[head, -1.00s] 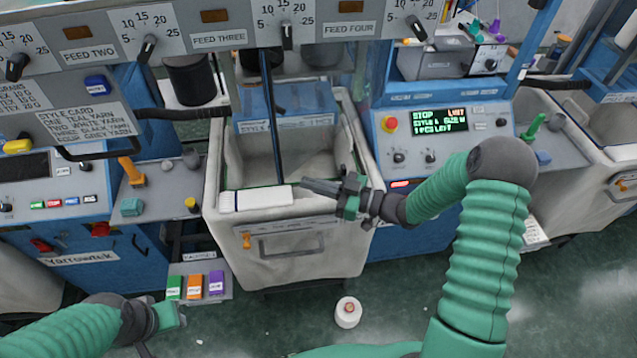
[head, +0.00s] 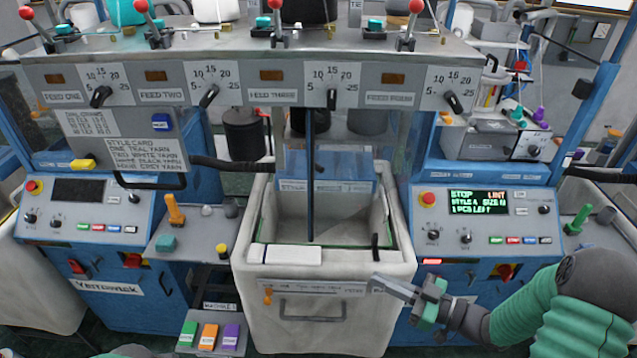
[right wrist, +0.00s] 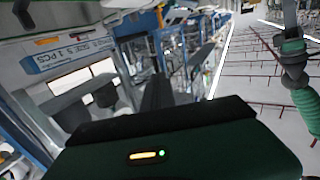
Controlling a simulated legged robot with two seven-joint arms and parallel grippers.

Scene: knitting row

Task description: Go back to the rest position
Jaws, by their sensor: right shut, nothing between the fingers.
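My right gripper (head: 384,284) is in front of the upper right front of the cream bin, in the head view. Its fingers are shut and hold nothing. They point left, toward the bin's front label. In the right wrist view the dark fingers (right wrist: 157,94) rise above the dark green casing, with nothing between them. A green arm of mine shows at that view's right edge. In the head view, only a sliver of my left arm shows at the bottom left, and its gripper is outside the picture.
The cream bin (head: 254,299) stands mid-picture, a white block (head: 285,254) on its front rim. A console with a lit screen (head: 466,202) is right of it. A small rack (head: 188,347) with green, orange and purple pieces is at lower left.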

